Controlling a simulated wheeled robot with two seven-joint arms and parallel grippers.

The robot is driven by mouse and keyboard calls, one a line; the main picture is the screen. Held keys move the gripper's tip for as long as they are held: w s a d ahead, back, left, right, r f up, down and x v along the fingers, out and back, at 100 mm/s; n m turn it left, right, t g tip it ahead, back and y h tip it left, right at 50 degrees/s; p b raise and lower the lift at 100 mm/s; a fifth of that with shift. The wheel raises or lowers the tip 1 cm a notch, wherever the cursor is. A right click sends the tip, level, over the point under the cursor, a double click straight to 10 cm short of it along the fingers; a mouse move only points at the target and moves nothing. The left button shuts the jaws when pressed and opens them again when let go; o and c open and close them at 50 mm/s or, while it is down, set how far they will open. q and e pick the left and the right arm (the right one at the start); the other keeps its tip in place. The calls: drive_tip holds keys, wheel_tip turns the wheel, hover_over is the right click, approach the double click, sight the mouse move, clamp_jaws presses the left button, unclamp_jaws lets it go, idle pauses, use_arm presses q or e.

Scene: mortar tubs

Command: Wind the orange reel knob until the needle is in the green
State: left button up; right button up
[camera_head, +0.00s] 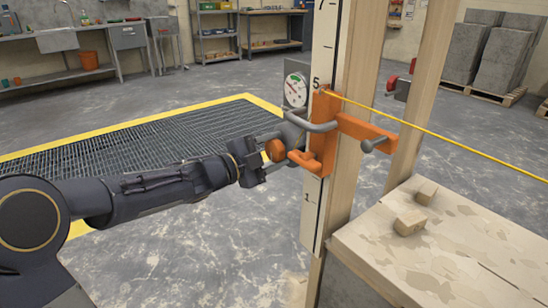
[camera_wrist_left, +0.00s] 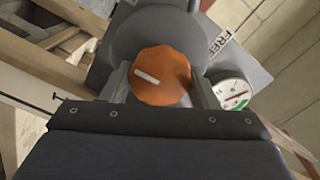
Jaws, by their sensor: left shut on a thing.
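The orange reel knob (camera_wrist_left: 162,76) sits between the two fingers of my left gripper (camera_wrist_left: 160,88), which is shut on it. The knob carries a white bar, left of its middle in the wrist view. In the head view, my left gripper (camera_head: 268,153) reaches the knob (camera_head: 275,150) from the left, beside the post. The round dial (camera_wrist_left: 232,93) is right of the knob in the wrist view, with a green arc at its lower right. Its reddish needle lies close to the green; I cannot tell whether it is inside. The dial (camera_head: 295,89) is small in the head view. My right gripper is not in view.
An orange bracket (camera_head: 322,135) is on the numbered wooden post (camera_head: 343,190). A taut yellow line (camera_head: 440,137) runs right from it. A speckled board (camera_head: 440,245) with two wooden blocks stands at lower right. A floor grate (camera_head: 140,137) lies behind my left arm.

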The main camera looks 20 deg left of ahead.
sight(272, 152)
use_arm(q)
drive_tip(key=m+b, duration=0.2)
drive_tip(key=m, duration=0.2)
drive_tip(key=shift+f, duration=0.15)
idle(0.4)
drive_tip(key=o, duration=1)
drive_tip(key=shift+s, duration=0.15)
drive_tip(key=p+v, duration=0.1)
drive_tip(key=v, duration=0.5)
drive_tip(key=shift+s+a+p, duration=0.1)
drive_tip(key=shift+a+p, duration=0.05)
drive_tip(key=shift+p, duration=0.15)
drive_tip(key=shift+s+a, duration=0.4)
drive_tip(key=shift+s, duration=0.15)
